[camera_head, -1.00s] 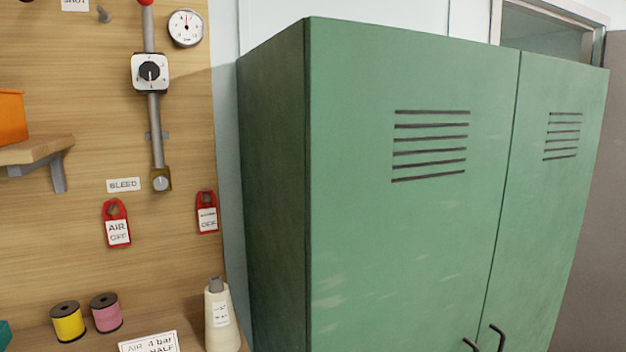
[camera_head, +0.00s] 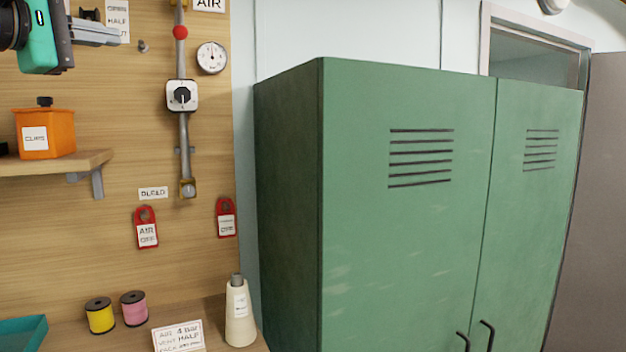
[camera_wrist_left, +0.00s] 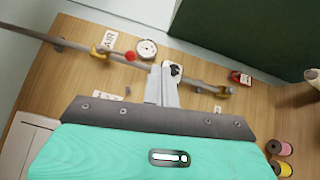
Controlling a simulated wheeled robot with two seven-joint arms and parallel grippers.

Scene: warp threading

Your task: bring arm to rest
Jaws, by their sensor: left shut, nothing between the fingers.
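My left gripper (camera_head: 95,33) is at the top left of the head view, with its turquoise body and grey fingers pointing right. Its fingers are together and hold nothing. It is in front of the wooden board, to the left of the grey air pipe (camera_head: 184,140). In the left wrist view the shut fingers (camera_wrist_left: 162,84) point toward the pipe and its white regulator (camera_wrist_left: 175,69), which lie beyond them; the gap cannot be told. My right gripper is in neither view.
A shelf (camera_head: 85,164) with an orange clips box (camera_head: 58,135) is below my left gripper. A green locker (camera_head: 400,230) fills the right. Yellow (camera_head: 100,315) and pink (camera_head: 134,308) spools, a thread cone (camera_head: 239,312), a sign (camera_head: 178,337) and a teal tray (camera_head: 25,334) are on the bench.

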